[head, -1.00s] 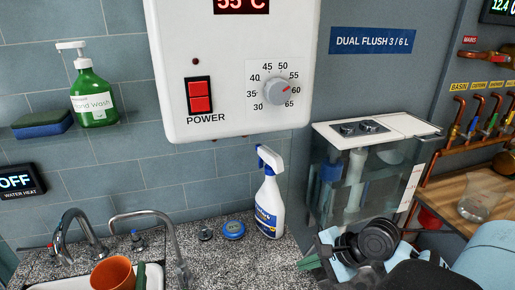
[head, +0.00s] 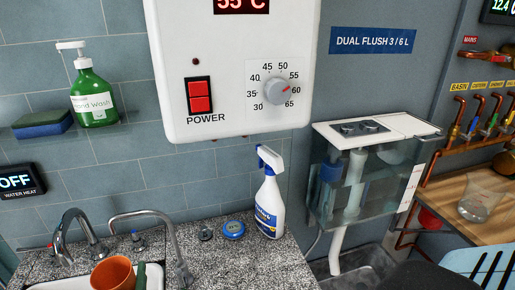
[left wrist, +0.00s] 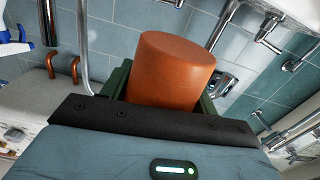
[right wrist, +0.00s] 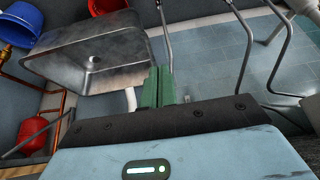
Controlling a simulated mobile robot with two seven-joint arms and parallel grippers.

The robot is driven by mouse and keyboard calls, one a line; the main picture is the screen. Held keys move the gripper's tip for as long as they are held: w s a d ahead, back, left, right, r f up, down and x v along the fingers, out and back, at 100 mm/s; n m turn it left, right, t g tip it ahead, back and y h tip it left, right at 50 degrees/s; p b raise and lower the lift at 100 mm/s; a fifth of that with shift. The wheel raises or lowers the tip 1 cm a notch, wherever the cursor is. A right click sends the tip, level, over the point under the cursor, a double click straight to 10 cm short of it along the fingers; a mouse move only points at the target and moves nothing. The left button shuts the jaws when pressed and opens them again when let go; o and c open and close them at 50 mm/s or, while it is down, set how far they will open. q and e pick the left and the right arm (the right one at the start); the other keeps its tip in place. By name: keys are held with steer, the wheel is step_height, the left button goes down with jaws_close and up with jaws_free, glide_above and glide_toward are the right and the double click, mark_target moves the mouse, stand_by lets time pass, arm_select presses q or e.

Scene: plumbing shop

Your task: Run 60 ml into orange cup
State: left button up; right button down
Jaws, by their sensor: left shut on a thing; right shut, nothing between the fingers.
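The orange cup (head: 112,272) is at the bottom left of the head view, in front of the white-rimmed sink basin (head: 153,275), close below the left tap's spout (head: 92,245). My left gripper (head: 125,275) is shut on the cup; a green finger shows at its right side. The left wrist view shows the orange cup (left wrist: 172,65) between both green fingers. I cannot see any water in the cup.
A spray bottle (head: 268,205) and a blue round dial (head: 233,229) stand on the speckled counter (head: 240,265). The heater panel (head: 235,75) hangs above. A clear cistern (head: 365,180) is at right, above a grey metal sink (head: 370,265). A glass beaker (head: 482,203) stands on the wooden bench.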

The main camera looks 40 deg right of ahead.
mark_target(112, 260)
arm_select(q)
steer(key=shift+r, duration=3.05)
arm_select(e)
steer(key=s+a+f+n+t+y, duration=0.1)
steer(key=a+n, duration=0.1)
steer(key=a, duration=0.7)
steer(key=a+f+n+t+y, duration=0.1)
steer(key=a+n+y, duration=0.1)
steer(key=a, duration=0.7)
steer(key=shift+s+a+n+t, duration=0.3)
steer(key=shift+s+a+n, duration=0.05)
steer(key=shift+a+n, duration=0.05)
